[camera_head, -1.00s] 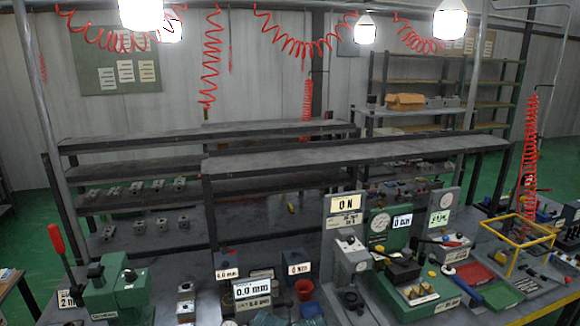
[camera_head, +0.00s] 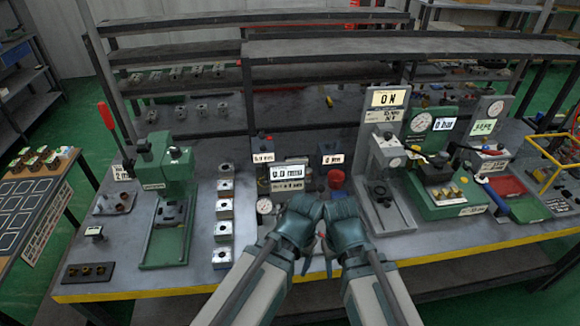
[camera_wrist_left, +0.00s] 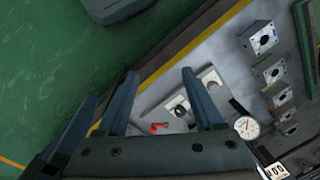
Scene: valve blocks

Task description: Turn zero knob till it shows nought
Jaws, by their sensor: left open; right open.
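A gauge station with a display reading about 0.0 mm (camera_head: 288,172) stands at the middle of the bench. A round dial gauge (camera_head: 264,206) is at its front left; it also shows in the left wrist view (camera_wrist_left: 246,127). My left gripper (camera_head: 302,208) and right gripper (camera_head: 342,210) are side by side in front of the station and hide part of it. In the left wrist view, my left gripper (camera_wrist_left: 158,76) is open and empty; a pale plate with a black round part (camera_wrist_left: 181,108) and a red lever (camera_wrist_left: 156,128) lie beyond. I cannot tell which part is the zero knob.
Several grey valve blocks (camera_head: 223,208) stand in a row left of the station. A green press (camera_head: 168,200) is further left. The bench has a yellow front edge (camera_head: 150,292).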

